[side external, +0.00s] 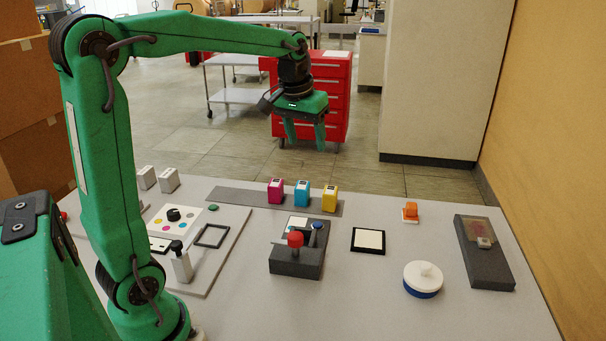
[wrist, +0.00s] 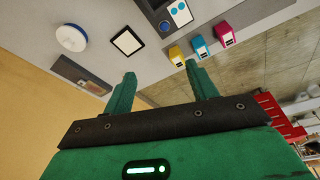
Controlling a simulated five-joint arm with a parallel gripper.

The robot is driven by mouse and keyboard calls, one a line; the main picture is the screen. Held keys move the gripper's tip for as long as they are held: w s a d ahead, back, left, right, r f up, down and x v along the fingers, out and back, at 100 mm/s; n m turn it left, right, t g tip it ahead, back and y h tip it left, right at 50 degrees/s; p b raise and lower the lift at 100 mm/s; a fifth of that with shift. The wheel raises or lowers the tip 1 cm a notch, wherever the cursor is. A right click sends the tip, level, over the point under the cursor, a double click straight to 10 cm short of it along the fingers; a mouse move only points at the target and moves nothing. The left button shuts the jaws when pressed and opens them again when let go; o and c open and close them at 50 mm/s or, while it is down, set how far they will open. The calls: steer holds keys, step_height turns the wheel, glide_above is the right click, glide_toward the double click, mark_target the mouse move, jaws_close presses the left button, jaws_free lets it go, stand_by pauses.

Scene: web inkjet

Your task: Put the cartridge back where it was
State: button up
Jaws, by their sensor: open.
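Three cartridges stand upright in a row on a dark grey strip (side external: 230,197) at the table's back: magenta (side external: 275,191), cyan (side external: 301,193) and yellow (side external: 329,199). Yellow (wrist: 176,56), cyan (wrist: 200,46) and magenta (wrist: 225,35) also show in the wrist view. My gripper (side external: 305,140) is open and empty, well above the row in the side view. In the wrist view its fingers (wrist: 160,70) are apart with nothing between them; the yellow cartridge lies just past one fingertip. I cannot tell which cartridge the task means.
A dark grey block with a red knob (side external: 295,239) stands in front of the row. Nearby are a black-framed white pad (side external: 368,240), a white-lidded round tub (side external: 423,279), an orange item (side external: 410,211) and a grey slab (side external: 487,262). Two white boxes (side external: 168,180) stand at left.

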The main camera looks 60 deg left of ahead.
steer(key=s+d+f+m+t, duration=0.1)
steer(key=s+d+f+m, duration=0.1)
steer(key=s+d, duration=0.3)
steer(key=s+d+f+m+t, duration=0.2)
steer(key=s+d, duration=0.4)
steer(key=s, duration=0.7)
steer(key=shift+s+m+h, duration=0.15)
steer(key=shift+m+h, duration=0.15)
steer(key=shift+m, duration=0.1)
